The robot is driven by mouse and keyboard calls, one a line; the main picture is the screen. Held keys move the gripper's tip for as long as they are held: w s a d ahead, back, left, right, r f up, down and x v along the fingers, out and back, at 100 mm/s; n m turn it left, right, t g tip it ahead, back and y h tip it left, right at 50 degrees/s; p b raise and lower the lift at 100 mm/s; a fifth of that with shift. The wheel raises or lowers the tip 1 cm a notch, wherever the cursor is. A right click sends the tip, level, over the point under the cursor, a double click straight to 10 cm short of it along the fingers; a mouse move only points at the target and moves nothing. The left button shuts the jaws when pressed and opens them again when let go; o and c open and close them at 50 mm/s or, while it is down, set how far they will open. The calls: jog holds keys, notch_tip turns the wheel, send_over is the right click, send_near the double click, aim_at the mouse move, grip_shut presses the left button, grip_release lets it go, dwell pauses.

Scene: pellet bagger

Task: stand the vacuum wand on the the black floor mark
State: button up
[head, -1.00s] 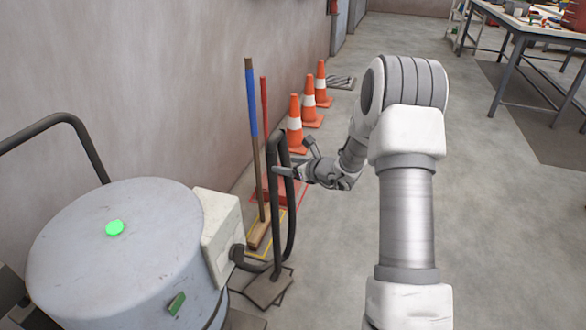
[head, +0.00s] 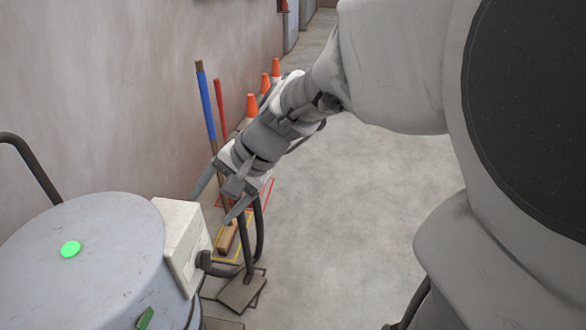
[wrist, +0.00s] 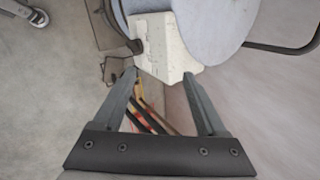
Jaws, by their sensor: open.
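The vacuum wand (head: 259,232) is a dark tube that loops up from a flat floor foot (head: 240,291), beside the grey vacuum drum (head: 90,265). It looks upright. A black floor mark (head: 261,297) shows as a thin outline around the foot, which sits slightly askew; I cannot tell whether it is fully inside. My gripper (head: 220,196) is open, its fingers spread and pointing down near the wand's top. In the wrist view my fingers (wrist: 159,73) are empty; the white box on the drum shows beyond them and the foot (wrist: 116,69) is outside the left finger.
A blue-handled broom (head: 207,100) and a red pole (head: 221,100) lean by the wall, near yellow and red floor outlines. Several orange cones (head: 252,108) stand behind. The white box (head: 184,240) is close to my gripper. Floor to the right is clear.

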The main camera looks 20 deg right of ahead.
jog(key=s+d+r+n+t+h, duration=0.1)
jog(key=s+d+r+n+h, duration=0.1)
jog(key=s, duration=0.4)
jog(key=s+d+r+n+h, duration=0.2)
jog(key=s+d+n+h, duration=0.2)
jog(key=s+d+n, duration=0.2)
jog(key=shift+s+n+t, duration=0.3)
jog(key=shift+s+t, duration=0.1)
jog(key=shift+s, duration=0.2)
jog(key=shift+r, duration=0.15)
